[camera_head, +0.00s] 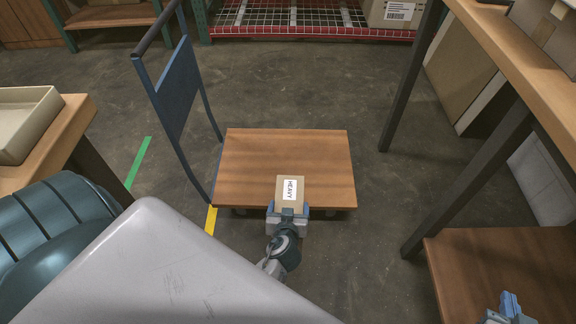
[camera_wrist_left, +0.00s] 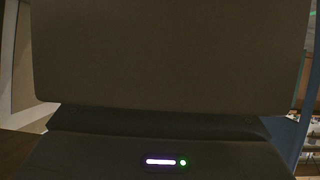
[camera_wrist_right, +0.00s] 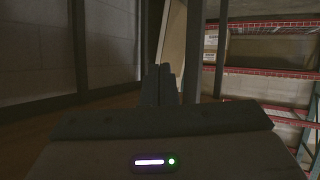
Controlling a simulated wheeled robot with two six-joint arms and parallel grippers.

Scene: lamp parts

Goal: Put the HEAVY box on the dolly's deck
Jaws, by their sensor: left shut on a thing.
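The HEAVY box (camera_head: 291,188) is a small tan carton with a white label reading HEAVY. My left gripper (camera_head: 287,211) is shut on its near side. The dolly's deck (camera_head: 250,160) is a flat brown wooden board, and the box overlaps its front edge in the head view. I cannot tell whether the box touches the deck. In the left wrist view the box (camera_wrist_left: 170,55) fills most of the picture and hides the fingertips. My right gripper (camera_head: 511,305) is at the bottom right, over a wooden shelf; its fingers (camera_wrist_right: 160,80) look together and empty.
The dolly's blue handle (camera_head: 175,90) rises at the deck's left. A wooden shelf unit (camera_head: 500,265) with dark legs stands at the right. A bench with a beige tray (camera_head: 22,150) is at the left. A red-edged rack (camera_head: 300,30) is at the back. Most of the deck is bare.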

